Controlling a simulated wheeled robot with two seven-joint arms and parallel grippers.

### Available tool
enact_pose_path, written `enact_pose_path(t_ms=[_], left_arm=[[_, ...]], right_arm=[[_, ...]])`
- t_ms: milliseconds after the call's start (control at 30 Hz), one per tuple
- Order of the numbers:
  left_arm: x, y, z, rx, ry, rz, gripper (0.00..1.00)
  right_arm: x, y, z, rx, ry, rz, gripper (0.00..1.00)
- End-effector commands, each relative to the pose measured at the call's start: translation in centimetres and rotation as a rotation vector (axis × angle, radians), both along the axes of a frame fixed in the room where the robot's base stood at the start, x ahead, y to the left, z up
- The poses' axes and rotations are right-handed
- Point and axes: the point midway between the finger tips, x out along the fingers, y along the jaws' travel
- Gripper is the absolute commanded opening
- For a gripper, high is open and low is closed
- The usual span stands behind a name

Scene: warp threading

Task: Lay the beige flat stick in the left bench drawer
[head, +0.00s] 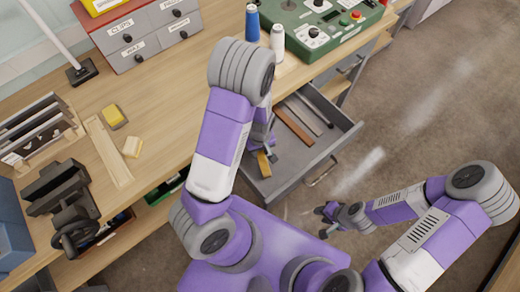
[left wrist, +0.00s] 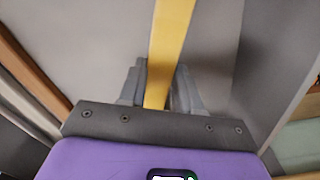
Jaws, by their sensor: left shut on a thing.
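My left gripper (head: 266,150) is down in the open bench drawer (head: 345,135), near its left side. It is shut on a flat stick (head: 264,163) that looks yellowish-beige. In the left wrist view the stick (left wrist: 168,45) runs upright between the two fingers (left wrist: 158,88), over the grey drawer floor. I cannot tell whether the stick touches the floor. My left forearm hides part of the drawer. My right gripper (head: 326,218) is over the floor in front of the drawer, its fingers apart and empty.
A brown stick (head: 294,125), a pale grey stick (head: 306,117) and a dark one lie in the drawer.

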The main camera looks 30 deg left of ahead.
Motion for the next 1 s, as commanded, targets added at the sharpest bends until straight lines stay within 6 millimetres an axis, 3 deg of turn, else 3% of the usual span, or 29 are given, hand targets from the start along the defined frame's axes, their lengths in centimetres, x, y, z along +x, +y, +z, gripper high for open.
enact_pose_path(t_ms=[800, 833, 1000], left_arm=[[0.0, 0.0, -1.3, 0.0, 0.0, 0.0, 0.0], [0.0, 0.0, -1.2, 0.0, 0.0, 0.0, 0.38], [0.0, 0.0, -1.2, 0.0, 0.0, 0.0, 0.63]], right_arm=[[0.0, 0.0, -1.0, 0.0, 0.0, 0.0, 0.38], [0.0, 0.0, -0.9, 0.0, 0.0, 0.0, 0.38], [0.0, 0.0, -0.9, 0.0, 0.0, 0.0, 0.38]])
